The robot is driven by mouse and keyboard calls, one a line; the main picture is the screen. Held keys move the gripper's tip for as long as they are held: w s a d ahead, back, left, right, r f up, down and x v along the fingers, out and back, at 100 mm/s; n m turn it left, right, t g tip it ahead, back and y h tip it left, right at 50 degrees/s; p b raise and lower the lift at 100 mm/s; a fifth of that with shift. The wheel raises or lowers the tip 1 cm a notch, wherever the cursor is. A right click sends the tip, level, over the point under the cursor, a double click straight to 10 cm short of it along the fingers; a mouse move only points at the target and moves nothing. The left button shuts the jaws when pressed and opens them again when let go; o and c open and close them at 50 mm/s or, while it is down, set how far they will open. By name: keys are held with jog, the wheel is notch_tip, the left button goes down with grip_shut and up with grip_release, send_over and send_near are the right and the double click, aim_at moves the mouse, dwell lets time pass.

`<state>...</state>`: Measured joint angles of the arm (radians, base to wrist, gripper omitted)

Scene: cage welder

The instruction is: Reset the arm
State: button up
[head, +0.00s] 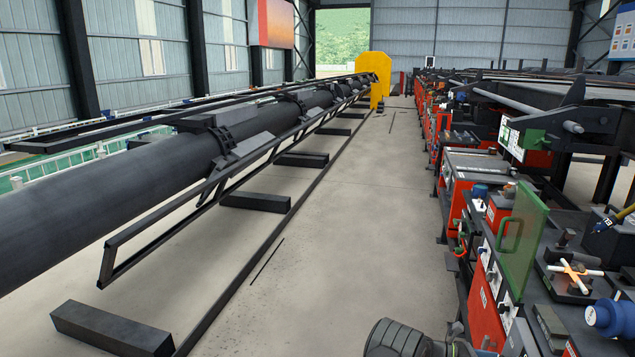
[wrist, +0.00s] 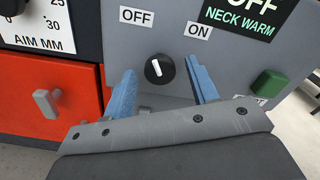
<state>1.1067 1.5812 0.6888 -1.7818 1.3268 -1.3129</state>
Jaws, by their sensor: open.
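My gripper (wrist: 162,68) shows in the wrist view with two blue fingers spread apart and nothing held between them. A round black knob (wrist: 158,70) with a white pointer sits on a grey panel (wrist: 225,65) beyond the gap between the fingers. The pointer leans slightly left, toward the OFF label (wrist: 136,17); the ON label (wrist: 197,30) is on the right. I cannot tell whether the fingers touch the panel. The gripper's fingers cannot be made out in the head view.
In the wrist view, a green button (wrist: 269,82) is to the right and a red panel with a grey handle (wrist: 47,104) to the left. In the head view, machines with a green guard (head: 523,240) line the right; a long dark pipe (head: 90,205) lies left. The aisle floor (head: 375,215) between is clear.

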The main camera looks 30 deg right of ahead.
jog(key=shift+w+a+m, duration=0.25)
jog(key=shift+m, duration=1.15)
jog(key=shift+w+a+m, duration=0.25)
jog(key=shift+m, duration=1.15)
jog(key=shift+w+a+m, duration=0.25)
jog(key=shift+m, duration=1.15)
